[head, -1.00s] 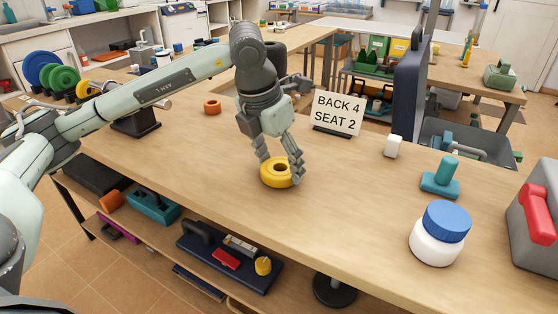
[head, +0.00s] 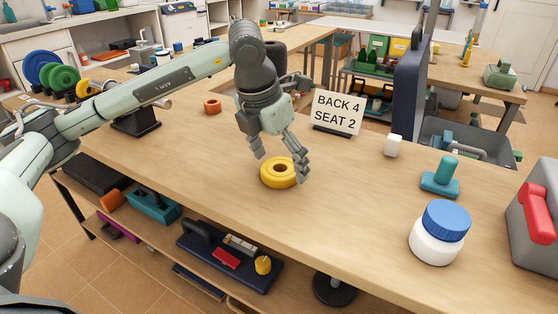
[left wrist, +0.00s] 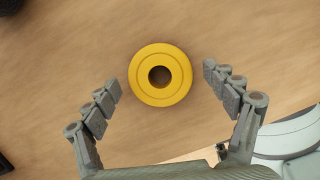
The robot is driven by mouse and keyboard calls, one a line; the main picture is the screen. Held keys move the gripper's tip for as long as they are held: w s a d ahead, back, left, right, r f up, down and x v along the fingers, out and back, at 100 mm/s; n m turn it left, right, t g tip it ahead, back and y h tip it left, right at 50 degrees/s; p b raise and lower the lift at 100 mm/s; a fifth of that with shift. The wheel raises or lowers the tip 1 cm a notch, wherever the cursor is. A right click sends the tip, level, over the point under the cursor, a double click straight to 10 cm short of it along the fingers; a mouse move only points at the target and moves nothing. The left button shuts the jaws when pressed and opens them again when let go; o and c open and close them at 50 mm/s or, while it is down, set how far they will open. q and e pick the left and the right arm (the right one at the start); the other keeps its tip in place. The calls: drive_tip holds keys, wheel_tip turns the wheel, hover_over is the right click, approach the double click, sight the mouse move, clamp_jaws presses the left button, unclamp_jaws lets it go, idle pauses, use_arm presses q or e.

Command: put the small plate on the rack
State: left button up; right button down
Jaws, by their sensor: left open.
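The small plate (head: 279,172) is a yellow disc with a centre hole. It lies flat on the wooden table and also shows in the left wrist view (left wrist: 160,75). My left gripper (head: 281,167) is open just above it, with the fingers spread on either side. In the left wrist view the fingers (left wrist: 161,78) stand apart from the disc, with gaps on both sides. The rack, with its dark base (head: 136,125), stands at the left and is partly hidden behind my left arm. My right gripper is not in view.
An orange ring (head: 212,107) lies behind the gripper. A sign (head: 337,112) reads "BACK 4 SEAT 2". A white jar with blue lid (head: 437,240), a teal object (head: 441,178) and a small white block (head: 394,146) stand at the right. The table front is clear.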

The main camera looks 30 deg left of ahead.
sight(268, 176)
use_arm(q)
drive_tip(key=v, duration=1.1)
drive_tip(key=shift+r, duration=0.4)
drive_tip(key=shift+s, duration=0.15)
